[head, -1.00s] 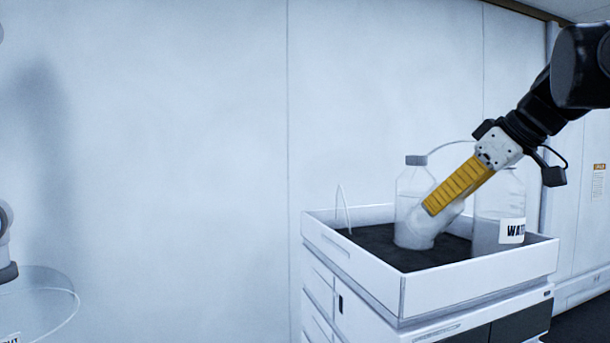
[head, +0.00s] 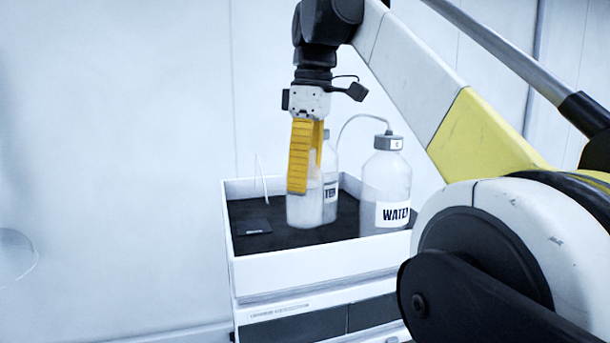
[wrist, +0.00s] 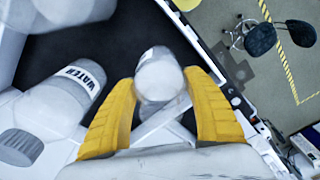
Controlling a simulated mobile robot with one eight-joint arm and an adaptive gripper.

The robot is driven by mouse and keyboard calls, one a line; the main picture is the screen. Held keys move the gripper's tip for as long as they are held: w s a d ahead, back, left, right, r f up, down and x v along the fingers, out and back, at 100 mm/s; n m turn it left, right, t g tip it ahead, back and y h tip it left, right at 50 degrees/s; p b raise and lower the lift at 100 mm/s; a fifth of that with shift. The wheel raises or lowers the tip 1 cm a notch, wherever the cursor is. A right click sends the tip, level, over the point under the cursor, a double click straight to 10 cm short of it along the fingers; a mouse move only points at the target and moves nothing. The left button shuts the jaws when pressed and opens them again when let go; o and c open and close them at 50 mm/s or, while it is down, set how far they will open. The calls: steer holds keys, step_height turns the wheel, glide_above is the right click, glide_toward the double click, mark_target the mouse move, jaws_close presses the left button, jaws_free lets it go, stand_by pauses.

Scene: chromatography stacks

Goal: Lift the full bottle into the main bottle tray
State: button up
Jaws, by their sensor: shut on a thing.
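My gripper (head: 309,178) has yellow fingers pointing down over the white main bottle tray (head: 325,264). It is shut on a clear bottle (head: 305,210) with pale contents, which looks upright inside the tray walls. Whether its base touches the dark tray floor I cannot tell. In the wrist view the held bottle (wrist: 159,78) shows between the two fingers, its lower part hidden. A bottle with a WATER label (head: 331,190) stands just behind it, partly hidden. A larger capped WATER bottle (head: 386,180) stands to the right, with a tube from its cap.
The tray tops a white instrument stack with dark front panels (head: 300,328). A small dark square (head: 253,226) and a thin tube (head: 261,180) are at the tray's left, where floor is free. My arm covers the right side. Chairs (wrist: 262,40) show beyond in the wrist view.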

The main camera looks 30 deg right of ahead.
mark_target(304, 218)
steer(key=shift+w+a+f, duration=0.1)
steer(key=shift+a+f, duration=0.05)
steer(key=shift+f, duration=0.55)
step_height(304, 218, down, 5)
steer(key=b, duration=0.5)
steer(key=shift+f+b, duration=0.3)
steer(key=shift+f, duration=0.25)
steer(key=o, duration=1.5)
steer(key=r, duration=0.7)
steer(key=shift+s+d, duration=0.25)
steer(key=shift+d, duration=0.05)
steer(key=shift+s+r, duration=0.1)
steer(key=shift+r, duration=0.15)
